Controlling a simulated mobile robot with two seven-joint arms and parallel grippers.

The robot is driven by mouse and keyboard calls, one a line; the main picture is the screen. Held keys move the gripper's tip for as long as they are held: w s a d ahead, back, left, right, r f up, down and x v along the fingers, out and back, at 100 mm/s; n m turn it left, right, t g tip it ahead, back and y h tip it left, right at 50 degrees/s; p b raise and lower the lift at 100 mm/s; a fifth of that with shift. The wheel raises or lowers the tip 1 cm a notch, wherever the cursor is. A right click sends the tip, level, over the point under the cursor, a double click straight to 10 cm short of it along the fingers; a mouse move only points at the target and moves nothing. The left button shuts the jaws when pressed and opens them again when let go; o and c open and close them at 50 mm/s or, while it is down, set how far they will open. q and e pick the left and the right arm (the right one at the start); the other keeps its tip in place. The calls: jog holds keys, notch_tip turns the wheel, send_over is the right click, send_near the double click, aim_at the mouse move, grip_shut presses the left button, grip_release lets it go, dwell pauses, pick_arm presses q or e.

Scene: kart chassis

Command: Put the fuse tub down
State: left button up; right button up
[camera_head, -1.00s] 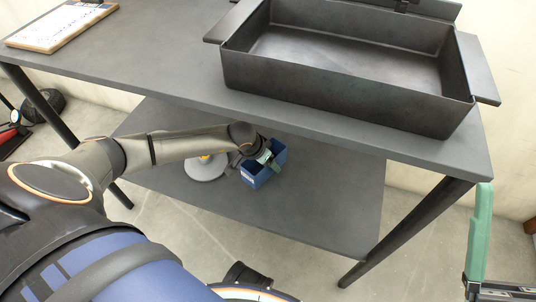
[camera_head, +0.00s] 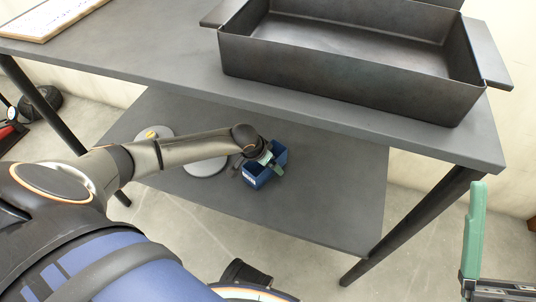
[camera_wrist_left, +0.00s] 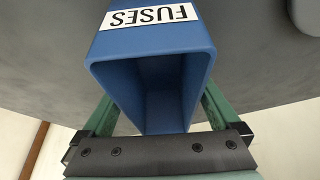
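The fuse tub (camera_head: 258,178) is a small blue open box with a white label. It is over the lower shelf, and I cannot tell whether its base touches the shelf. My left gripper (camera_head: 271,163) is at the tub, with its green fingers on either side of it. In the left wrist view, the tub (camera_wrist_left: 150,42) shows its "FUSES" label and its open mouth, which looks empty. The left gripper (camera_wrist_left: 160,112) is closed against the tub's sides there. My right gripper (camera_head: 478,235) shows only partly at the right edge, with one green finger upright and nothing beside it.
The lower shelf (camera_head: 325,200) has free room to the right of the tub. The tabletop (camera_head: 170,50) overhangs the shelf and carries a large dark tray (camera_head: 340,75).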

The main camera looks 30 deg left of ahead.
pick_arm(q)
jog(key=shift+r, duration=0.2)
jog(key=p+v, duration=0.5)
jog(key=v, duration=0.6)
jog(key=shift+s+r+p, duration=0.15)
jog(key=shift+r+p, duration=0.15)
jog(key=shift+r, duration=0.1)
jog(key=shift+s, duration=0.1)
